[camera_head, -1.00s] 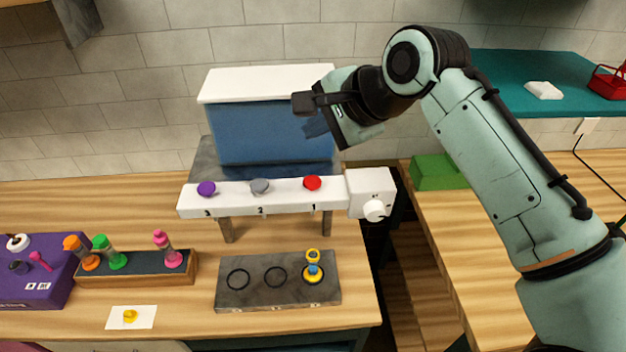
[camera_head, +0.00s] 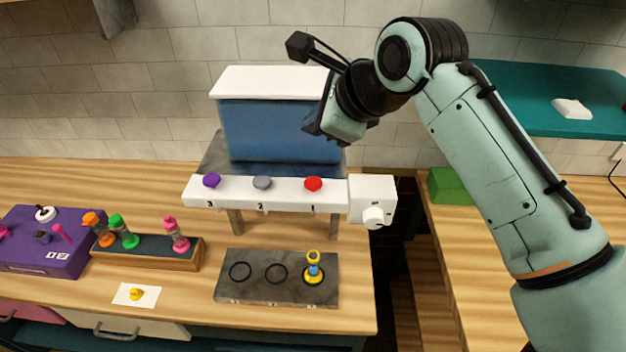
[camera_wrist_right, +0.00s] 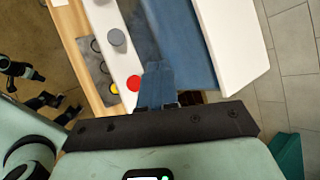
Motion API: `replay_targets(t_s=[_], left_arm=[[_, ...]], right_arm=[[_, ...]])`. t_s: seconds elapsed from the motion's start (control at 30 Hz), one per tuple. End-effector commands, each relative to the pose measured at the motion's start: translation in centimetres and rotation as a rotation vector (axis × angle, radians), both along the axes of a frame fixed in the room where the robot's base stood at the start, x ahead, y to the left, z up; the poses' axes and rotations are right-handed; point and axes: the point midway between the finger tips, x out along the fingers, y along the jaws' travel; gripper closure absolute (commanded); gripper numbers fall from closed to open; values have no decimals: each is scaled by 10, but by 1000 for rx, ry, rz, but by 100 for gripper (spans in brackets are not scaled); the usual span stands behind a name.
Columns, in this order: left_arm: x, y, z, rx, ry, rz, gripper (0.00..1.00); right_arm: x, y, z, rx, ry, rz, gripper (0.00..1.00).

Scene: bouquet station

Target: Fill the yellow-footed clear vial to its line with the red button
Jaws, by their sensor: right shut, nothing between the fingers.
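The vial (camera_head: 313,268) with yellow foot and yellow ring top stands upright in the right ring of the grey plate (camera_head: 255,291), below the spout bar (camera_head: 237,201). Its middle looks bluish; its line and fill level are too small to read. The red button (camera_head: 313,184) sits on the bar above the number 1 and also shows in the right wrist view (camera_wrist_right: 134,83). My right gripper (camera_head: 311,130) is shut and empty. It is above the red button, in front of the blue tank, and apart from the button. My left gripper is not in the head view.
A grey button (camera_head: 262,183) and a purple button (camera_head: 211,180) share the bar, with a white knob box (camera_head: 372,201) at its right end. The blue tank (camera_head: 270,131) stands behind. A rack (camera_head: 150,260) of capped vials and a purple box (camera_head: 40,252) are at left.

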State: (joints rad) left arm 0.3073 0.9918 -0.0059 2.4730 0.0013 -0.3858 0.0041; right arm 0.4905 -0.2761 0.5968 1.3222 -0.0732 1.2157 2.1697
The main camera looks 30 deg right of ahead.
Motion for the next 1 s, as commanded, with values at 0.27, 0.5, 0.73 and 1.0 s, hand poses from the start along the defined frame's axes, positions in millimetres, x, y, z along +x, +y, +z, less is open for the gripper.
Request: replay_targets(t_s=[0.27,0.5,0.73,1.0], left_arm=[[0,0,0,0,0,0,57],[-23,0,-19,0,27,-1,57],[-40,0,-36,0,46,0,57],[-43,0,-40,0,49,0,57]], right_arm=[[-1,0,-27,-1,4,0,100],[-1,0,-62,0,7,1,100],[-1,0,-83,0,5,1,100],[0,0,-88,-1,0,1,100]])
